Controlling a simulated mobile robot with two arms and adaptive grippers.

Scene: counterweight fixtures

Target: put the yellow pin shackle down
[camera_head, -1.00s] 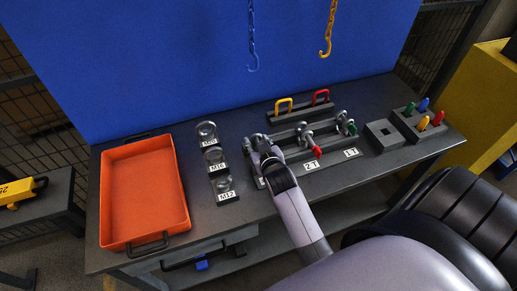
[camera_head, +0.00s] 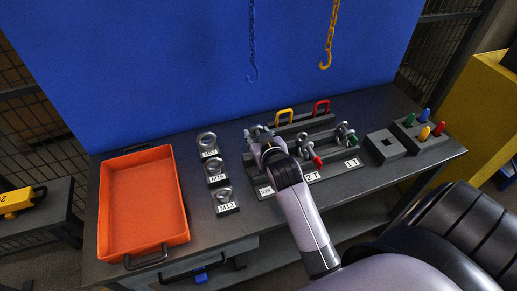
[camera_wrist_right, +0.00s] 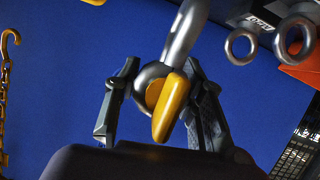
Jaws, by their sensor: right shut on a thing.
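The yellow pin shackle shows in the right wrist view as a grey metal bow (camera_wrist_right: 184,35) with a yellow pin (camera_wrist_right: 171,106). My right gripper (camera_wrist_right: 160,108) is shut on it, one finger on each side. In the head view my right gripper (camera_head: 258,137) is over the left end of the labelled shackle rack (camera_head: 335,170), and mostly hides the shackle. I cannot tell whether the shackle touches the rack. A red pin shackle (camera_head: 307,154) and a green pin shackle (camera_head: 345,134) are on the rack to the right. My left gripper is not in view.
Several eye bolts (camera_head: 215,171) stand left of the rack, beside an orange tray (camera_head: 143,204). Yellow (camera_head: 284,115) and red (camera_head: 321,106) handles rise behind. A grey block with a square hole (camera_head: 385,146) and a coloured peg block (camera_head: 425,132) are on the right. Chains with hooks (camera_head: 325,60) hang behind.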

